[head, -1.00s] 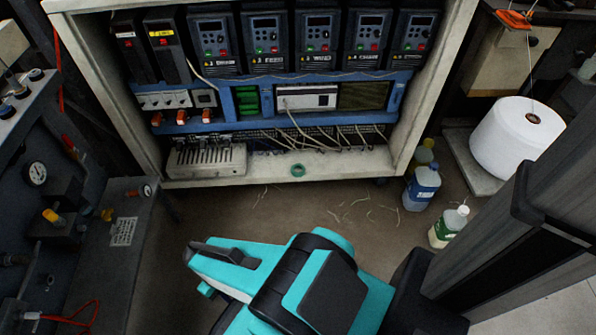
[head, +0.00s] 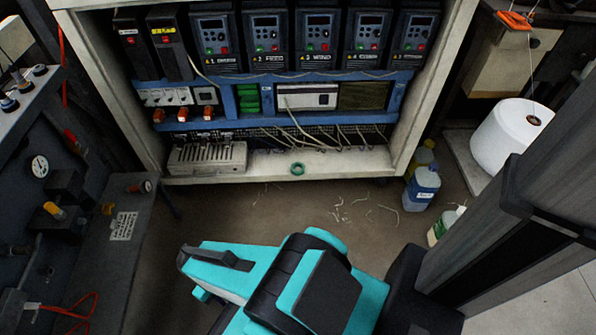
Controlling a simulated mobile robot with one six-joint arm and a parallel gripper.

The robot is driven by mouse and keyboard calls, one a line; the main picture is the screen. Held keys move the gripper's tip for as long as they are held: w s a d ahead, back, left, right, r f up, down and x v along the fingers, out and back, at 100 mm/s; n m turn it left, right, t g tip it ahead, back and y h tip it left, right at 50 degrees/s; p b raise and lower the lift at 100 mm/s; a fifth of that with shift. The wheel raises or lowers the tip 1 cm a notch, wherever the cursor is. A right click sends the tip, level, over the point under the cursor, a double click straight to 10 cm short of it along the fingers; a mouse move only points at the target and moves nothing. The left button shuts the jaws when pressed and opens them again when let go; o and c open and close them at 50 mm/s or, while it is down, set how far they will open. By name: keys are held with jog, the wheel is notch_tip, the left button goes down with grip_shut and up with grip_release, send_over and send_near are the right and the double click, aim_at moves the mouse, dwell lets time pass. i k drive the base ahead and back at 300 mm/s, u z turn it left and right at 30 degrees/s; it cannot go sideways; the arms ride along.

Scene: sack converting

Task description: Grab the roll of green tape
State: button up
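The roll of green tape (head: 297,169) is a small green ring. It lies on the pale bottom ledge of the open control cabinet, near the front edge, right of a grey metal slotted box. It is uncovered and nothing touches it from above. My teal and black arm shows at the bottom centre of the head view, below the cabinet and apart from the tape.
The cabinet (head: 283,179) holds drives, a blue rail and loose wires above the ledge. Bottles, including a blue-labelled one (head: 421,188), stand on the floor to its right. A white yarn cone (head: 511,135) is farther right. A gauge panel (head: 45,180) stands left. Thread scraps litter the floor.

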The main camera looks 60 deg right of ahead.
aim_at(296, 165)
jog(key=z, duration=0.05)
jog(key=k, duration=2.3)
jog(key=u, duration=0.45)
jog(key=i, duration=1)
jog(key=u, duration=0.1)
